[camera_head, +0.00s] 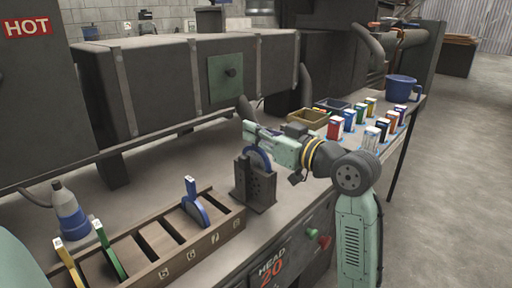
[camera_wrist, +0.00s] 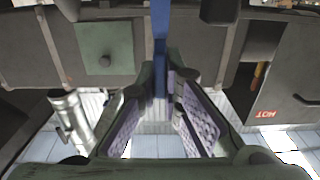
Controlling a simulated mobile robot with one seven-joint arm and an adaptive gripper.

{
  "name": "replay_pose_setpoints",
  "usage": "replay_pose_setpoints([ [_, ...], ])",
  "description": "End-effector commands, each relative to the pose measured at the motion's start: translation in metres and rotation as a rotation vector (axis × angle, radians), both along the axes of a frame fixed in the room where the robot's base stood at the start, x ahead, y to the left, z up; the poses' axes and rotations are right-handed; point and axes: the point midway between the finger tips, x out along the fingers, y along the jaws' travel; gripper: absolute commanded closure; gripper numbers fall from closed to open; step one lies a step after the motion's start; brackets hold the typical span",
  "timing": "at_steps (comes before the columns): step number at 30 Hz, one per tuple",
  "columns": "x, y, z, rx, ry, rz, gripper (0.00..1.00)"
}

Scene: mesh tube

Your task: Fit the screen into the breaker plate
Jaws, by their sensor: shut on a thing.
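A screen with a blue rim (camera_head: 259,156) stands upright at the dark breaker plate (camera_head: 262,190). Its upper arc shows at the top of the plate, and its lower part seems to be within it; how deep it sits I cannot tell. In the wrist view, the blue handle (camera_wrist: 160,45) runs up from between my fingers (camera_wrist: 160,82). The fingers hide the lower handle there.
A wooden rack (camera_head: 210,236) with numbered slots stands front left, holding another blue screen (camera_head: 195,206) and yellow and green ones. A spray-like bottle (camera_head: 70,218) is behind it.

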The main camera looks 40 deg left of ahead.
Motion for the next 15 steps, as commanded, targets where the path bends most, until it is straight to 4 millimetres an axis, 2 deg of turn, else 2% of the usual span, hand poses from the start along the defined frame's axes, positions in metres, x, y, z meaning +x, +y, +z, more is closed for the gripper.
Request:
replay_pose_setpoints([
  [8, 0.0, 0.0, -0.038, 0.0, 0.004, -0.001, 1.0],
  [15, 0.0, 0.0, -0.043, 0.001, 0.0, -0.001, 1.0],
])
